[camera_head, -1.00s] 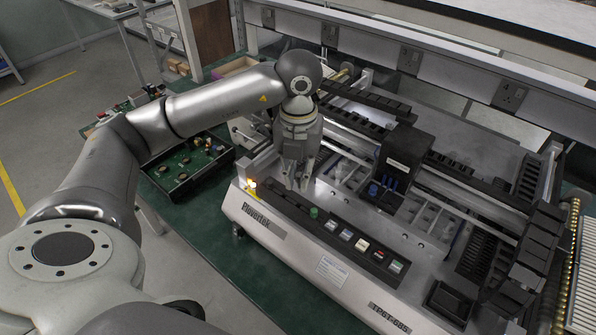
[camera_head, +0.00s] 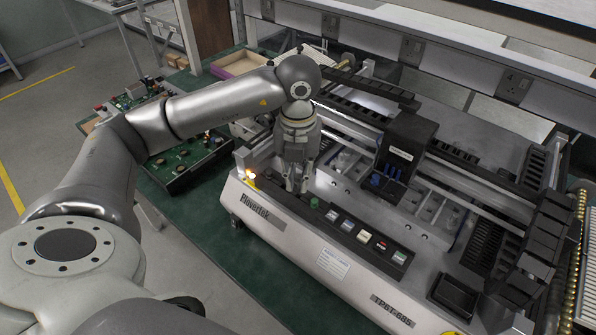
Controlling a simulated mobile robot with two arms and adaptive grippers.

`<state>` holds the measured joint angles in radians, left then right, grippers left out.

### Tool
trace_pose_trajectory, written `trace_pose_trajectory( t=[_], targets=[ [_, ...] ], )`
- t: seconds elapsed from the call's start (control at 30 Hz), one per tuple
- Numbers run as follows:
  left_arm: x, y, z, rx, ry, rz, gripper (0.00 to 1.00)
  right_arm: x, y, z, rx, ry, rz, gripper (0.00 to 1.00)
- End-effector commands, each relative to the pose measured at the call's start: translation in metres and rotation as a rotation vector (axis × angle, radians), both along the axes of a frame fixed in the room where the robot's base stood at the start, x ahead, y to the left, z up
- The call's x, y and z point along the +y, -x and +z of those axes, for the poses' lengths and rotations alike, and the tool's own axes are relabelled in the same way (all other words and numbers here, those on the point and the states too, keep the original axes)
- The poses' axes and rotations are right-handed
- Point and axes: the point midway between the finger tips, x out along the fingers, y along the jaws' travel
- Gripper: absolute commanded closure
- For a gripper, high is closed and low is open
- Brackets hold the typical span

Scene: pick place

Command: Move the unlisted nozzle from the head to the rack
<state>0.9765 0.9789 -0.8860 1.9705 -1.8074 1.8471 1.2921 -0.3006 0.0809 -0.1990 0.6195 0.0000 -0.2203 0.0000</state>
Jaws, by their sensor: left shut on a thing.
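My left gripper (camera_head: 297,184) points down at the left end of the pick-and-place machine (camera_head: 300,225), just behind its button panel. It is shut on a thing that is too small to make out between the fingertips. The machine's black head (camera_head: 406,148) sits on its rail right of my gripper, with blue nozzle parts (camera_head: 383,181) at its lower front. The rack cannot be told apart clearly in this view. My right gripper is not in view.
A black tray with circuit parts (camera_head: 187,165) lies left of the machine on the green bench. A small black bin (camera_head: 452,298) sits at the machine's front right.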

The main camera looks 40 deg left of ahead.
Motion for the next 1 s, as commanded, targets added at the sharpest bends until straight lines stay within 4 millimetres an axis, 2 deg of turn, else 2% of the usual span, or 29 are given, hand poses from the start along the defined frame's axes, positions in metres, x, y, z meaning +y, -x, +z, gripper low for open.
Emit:
trace_pose_trajectory(
  t=[0.6,1.0],
  targets=[
    [0.000,0.000,-0.038,0.000,-0.001,0.000,0.95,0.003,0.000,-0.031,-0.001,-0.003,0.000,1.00],
    [0.000,0.000,-0.041,0.000,0.000,0.000,0.95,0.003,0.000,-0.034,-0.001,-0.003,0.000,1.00]
  ],
)
